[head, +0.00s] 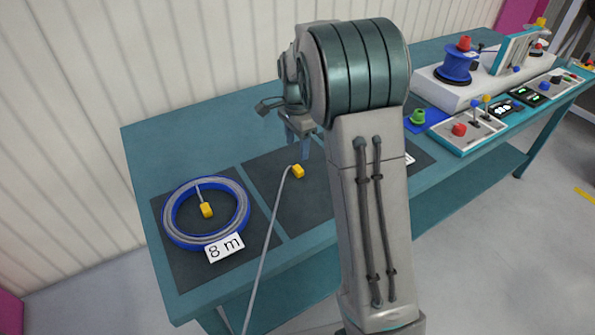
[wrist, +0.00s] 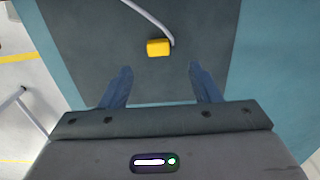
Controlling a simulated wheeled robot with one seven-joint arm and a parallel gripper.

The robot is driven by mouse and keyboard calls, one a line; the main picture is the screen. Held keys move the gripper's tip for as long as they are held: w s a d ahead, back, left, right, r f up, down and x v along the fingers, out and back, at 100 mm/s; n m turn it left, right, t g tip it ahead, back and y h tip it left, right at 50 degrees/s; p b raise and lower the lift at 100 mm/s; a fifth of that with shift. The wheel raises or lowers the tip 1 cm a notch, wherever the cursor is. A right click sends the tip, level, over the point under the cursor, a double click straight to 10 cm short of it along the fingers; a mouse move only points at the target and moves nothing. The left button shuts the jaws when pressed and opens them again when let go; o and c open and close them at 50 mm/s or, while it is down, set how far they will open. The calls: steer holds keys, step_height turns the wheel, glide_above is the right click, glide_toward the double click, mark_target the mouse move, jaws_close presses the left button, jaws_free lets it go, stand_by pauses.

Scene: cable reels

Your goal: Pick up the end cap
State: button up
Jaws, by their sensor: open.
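A yellow end cap (head: 298,171) sits at the end of a grey cable (head: 268,240) on a dark mat (head: 262,180) on the teal bench. In the wrist view the end cap (wrist: 158,47) lies just beyond my fingertips, centred between them sideways. My gripper (head: 301,145) is above the mat, close to the end cap in the head view. In the wrist view my gripper (wrist: 160,70) is open, with nothing between its fingers. A second yellow cap (head: 207,210) is on a cable end inside the blue ring-shaped reel (head: 168,228).
A label reading "8 m" (head: 225,248) stands by the reel on the left mat (head: 180,272). To the right are a control box (head: 456,136) with a red button, a green piece (head: 417,117) and a blue spool (head: 457,66). My arm hides part of the bench middle.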

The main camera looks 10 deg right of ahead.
mark_target(298, 168)
step_height(298, 168, down, 8)
steer(key=shift+s+d+f, duration=0.1)
steer(key=shift+f, duration=0.05)
steer(key=c, duration=1)
